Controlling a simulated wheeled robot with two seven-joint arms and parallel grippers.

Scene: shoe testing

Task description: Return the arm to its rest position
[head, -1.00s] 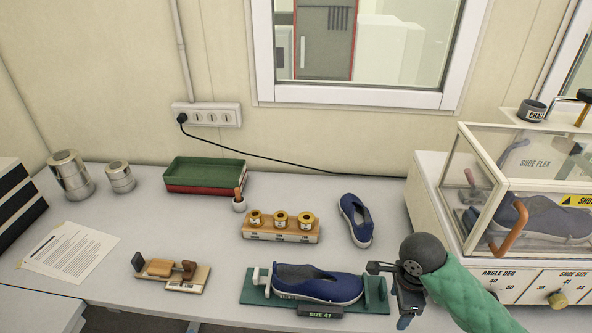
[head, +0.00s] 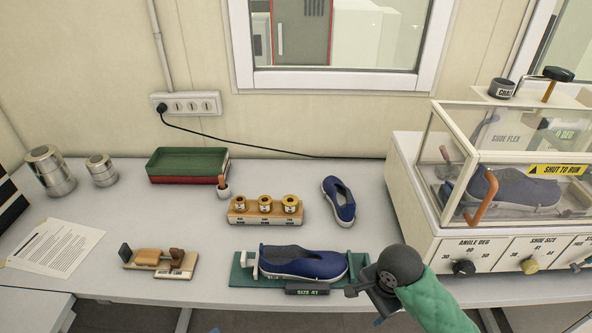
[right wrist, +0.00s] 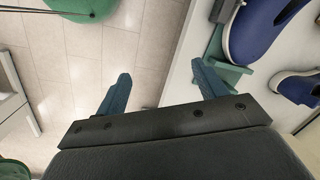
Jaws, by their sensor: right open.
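My right arm, in a green quilted sleeve, comes in from the lower right in the head view. Its gripper (head: 378,318) points down by the table's front edge, just right of the shoe fixture. In the right wrist view the two blue fingers (right wrist: 161,78) are spread with nothing between them, over floor and table edge. A blue shoe (head: 304,262) sits on the green size 41 fixture (head: 243,272). Part of the green fixture also shows in the right wrist view (right wrist: 228,72), beside one finger. My left gripper is not in view.
The shoe flex machine (head: 415,190) stands at the right with its clear cover down. A loose blue shoe (head: 340,203), a gold-weight rack (head: 265,217), a green tray (head: 187,162), a wooden holder (head: 160,262) and metal cans (head: 50,172) stand on the table.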

